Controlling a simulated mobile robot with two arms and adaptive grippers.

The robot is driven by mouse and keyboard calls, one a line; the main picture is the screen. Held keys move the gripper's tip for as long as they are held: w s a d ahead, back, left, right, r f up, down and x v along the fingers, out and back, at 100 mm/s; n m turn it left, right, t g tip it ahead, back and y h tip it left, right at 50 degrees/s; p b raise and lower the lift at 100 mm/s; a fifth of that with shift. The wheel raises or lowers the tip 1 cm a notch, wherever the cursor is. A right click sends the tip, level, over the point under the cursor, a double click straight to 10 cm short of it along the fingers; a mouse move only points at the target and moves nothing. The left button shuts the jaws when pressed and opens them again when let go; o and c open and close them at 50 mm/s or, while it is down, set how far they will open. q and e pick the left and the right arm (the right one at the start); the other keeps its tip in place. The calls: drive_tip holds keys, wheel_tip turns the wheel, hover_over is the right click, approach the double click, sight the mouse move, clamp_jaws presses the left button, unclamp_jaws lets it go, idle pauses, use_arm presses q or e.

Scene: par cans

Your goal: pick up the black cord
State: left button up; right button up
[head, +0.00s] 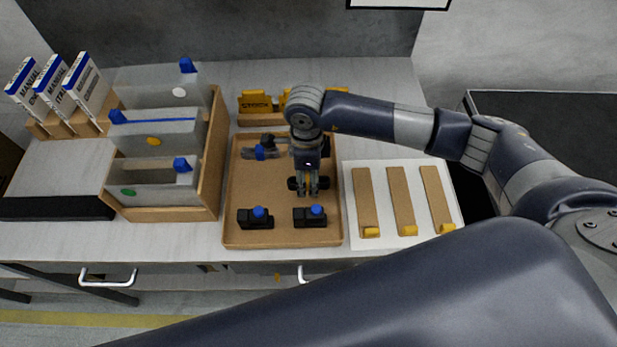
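My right gripper (308,190) points straight down over the brown tray (245,185). A small black item (293,184) shows on both sides of its fingertips, low over or on the tray floor. It may be the black cord, but its shape is mostly hidden by the fingers. The fingers look close together around it; I cannot tell if they grip it. Two black blocks with blue knobs, one on the left (246,222) and one on the right (304,219), sit at the tray's front. A dark piece with a blue part (262,151) lies at the back. My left gripper is out of view.
Left of the tray stands a wooden rack (214,150) with clear folders, then manuals (55,85). Yellow pieces (255,103) sit behind the tray. To the right, a white board (383,200) holds brown strips with yellow ends. My large arm link fills the lower foreground.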

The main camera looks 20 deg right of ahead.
drive_tip(key=shift+f, duration=0.8)
drive_tip(key=shift+c, duration=0.8)
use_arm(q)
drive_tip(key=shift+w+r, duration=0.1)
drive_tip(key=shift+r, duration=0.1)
use_arm(e)
clamp_jaws()
